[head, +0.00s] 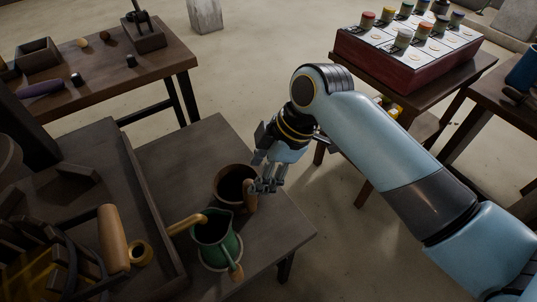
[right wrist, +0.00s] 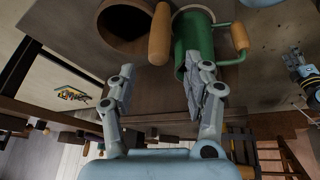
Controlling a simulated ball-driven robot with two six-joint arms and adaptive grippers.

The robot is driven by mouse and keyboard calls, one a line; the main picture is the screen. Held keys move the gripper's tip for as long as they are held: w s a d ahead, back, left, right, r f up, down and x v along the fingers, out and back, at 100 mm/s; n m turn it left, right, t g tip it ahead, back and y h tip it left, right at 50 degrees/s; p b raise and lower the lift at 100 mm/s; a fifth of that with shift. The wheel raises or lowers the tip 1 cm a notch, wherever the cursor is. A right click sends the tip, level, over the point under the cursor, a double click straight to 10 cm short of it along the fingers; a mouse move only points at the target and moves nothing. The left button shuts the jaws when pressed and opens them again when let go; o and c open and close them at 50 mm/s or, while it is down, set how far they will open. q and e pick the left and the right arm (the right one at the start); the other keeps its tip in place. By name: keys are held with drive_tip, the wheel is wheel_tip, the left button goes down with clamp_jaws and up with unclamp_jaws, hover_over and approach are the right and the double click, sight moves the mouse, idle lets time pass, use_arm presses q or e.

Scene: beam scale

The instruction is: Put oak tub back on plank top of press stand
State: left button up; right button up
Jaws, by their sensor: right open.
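A brown round vessel (head: 233,172), open at the top with a pale wooden handle, stands on a dark plank top (head: 180,150). I take it for the oak tub but cannot be sure. It also shows at the top of the right wrist view (right wrist: 113,38). My right gripper (head: 265,176) is open, with its fingers close beside the vessel's right side; I cannot tell whether they touch it. In the right wrist view nothing is between the fingers (right wrist: 158,82). I cannot tell which surface is the press stand's.
A green jug (head: 217,243) with wooden handles stands just in front of the brown vessel. A raised-edge tray (head: 150,190) with tools lies left. A bench (head: 100,85) stands behind. A red box of jars (head: 405,62) stands on a table at back right.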

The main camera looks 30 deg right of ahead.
drive_tip(key=v, duration=0.4)
drive_tip(key=shift+s+r, duration=0.1)
drive_tip(key=shift+r, duration=0.3)
drive_tip(key=s+d+f+m+g+h+b, duration=0.1)
drive_tip(key=s+d+f+m, duration=0.1)
drive_tip(key=s+f, duration=0.5)
drive_tip(key=s+d+f+m+g+h+b, duration=0.15)
drive_tip(key=s+f, duration=0.25)
drive_tip(key=f, duration=0.8)
drive_tip(key=s+d+f+m+g+b, duration=0.1)
drive_tip(key=s+d+f+m, duration=0.1)
drive_tip(key=s+f, duration=0.5)
drive_tip(key=s+d+f+m+h, duration=0.1)
drive_tip(key=s+d+f+m, duration=0.2)
drive_tip(key=s+f, duration=0.5)
drive_tip(key=s+d+f+m+t+h+b, duration=0.1)
drive_tip(key=s+f+m, duration=0.3)
drive_tip(key=s+f, duration=0.4)
drive_tip(key=shift+s+d+b, duration=0.2)
drive_tip(key=shift+d+b, duration=0.1)
drive_tip(key=shift+d, duration=0.6)
